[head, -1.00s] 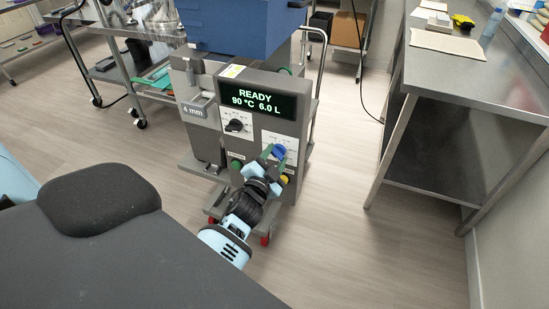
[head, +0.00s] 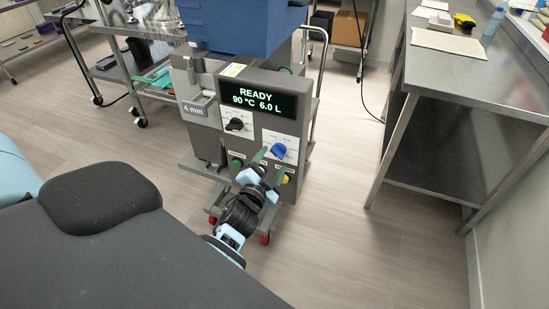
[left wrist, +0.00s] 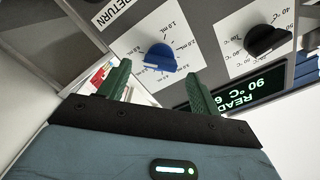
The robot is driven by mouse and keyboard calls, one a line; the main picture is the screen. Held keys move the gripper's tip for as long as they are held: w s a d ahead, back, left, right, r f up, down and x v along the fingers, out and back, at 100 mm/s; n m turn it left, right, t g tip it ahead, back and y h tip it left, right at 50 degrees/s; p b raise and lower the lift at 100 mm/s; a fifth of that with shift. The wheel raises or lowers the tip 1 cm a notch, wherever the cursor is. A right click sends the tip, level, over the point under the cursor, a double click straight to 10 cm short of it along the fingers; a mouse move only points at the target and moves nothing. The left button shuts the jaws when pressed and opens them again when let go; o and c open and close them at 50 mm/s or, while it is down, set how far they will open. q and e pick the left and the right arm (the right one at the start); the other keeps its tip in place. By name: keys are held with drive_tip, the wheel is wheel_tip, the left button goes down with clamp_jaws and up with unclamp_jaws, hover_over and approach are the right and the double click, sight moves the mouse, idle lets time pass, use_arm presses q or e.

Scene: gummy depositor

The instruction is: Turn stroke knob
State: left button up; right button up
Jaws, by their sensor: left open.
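The stroke knob is a blue knob (head: 278,151) on a white mL scale plate, low on the right of the grey machine's front. It also shows in the left wrist view (left wrist: 160,60), its bar slightly tilted against the picture. My left gripper (head: 271,164) is open, with its two green fingers pointing at the panel just below and in front of the knob. In the left wrist view the fingers (left wrist: 158,75) stand apart, one to each side of the knob's lower edge. They appear clear of the knob, with nothing between them. My right gripper is out of view.
A black °C knob (head: 235,125) sits up and left of the blue knob, under a display (head: 257,100) reading READY, 90 °C, 6.0 L. A steel table (head: 480,70) stands at right, with open floor between.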

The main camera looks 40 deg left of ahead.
use_arm(q)
drive_tip(key=v, duration=0.5)
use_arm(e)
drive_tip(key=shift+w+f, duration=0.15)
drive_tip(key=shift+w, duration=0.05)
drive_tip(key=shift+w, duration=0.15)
use_arm(q)
drive_tip(key=s+d+f+n+g+h+p, duration=0.1)
drive_tip(key=s+d+f+g+h, duration=0.1)
drive_tip(key=s, duration=0.8)
drive_tip(key=s+d+f+n+g+h+p, duration=0.1)
drive_tip(key=s+d+f+n+g+h, duration=0.1)
drive_tip(key=s+d+f+g, duration=0.2)
drive_tip(key=s+d+f+n+g+h+p, duration=0.1)
drive_tip(key=s+d+f, duration=0.6)
drive_tip(key=s, duration=0.9)
wheel_tip(320, 180, down, 2)
drive_tip(key=shift+s+f+g+h+p, duration=0.2)
drive_tip(key=shift+g+h+p, duration=0.3)
drive_tip(key=shift+g, duration=0.4)
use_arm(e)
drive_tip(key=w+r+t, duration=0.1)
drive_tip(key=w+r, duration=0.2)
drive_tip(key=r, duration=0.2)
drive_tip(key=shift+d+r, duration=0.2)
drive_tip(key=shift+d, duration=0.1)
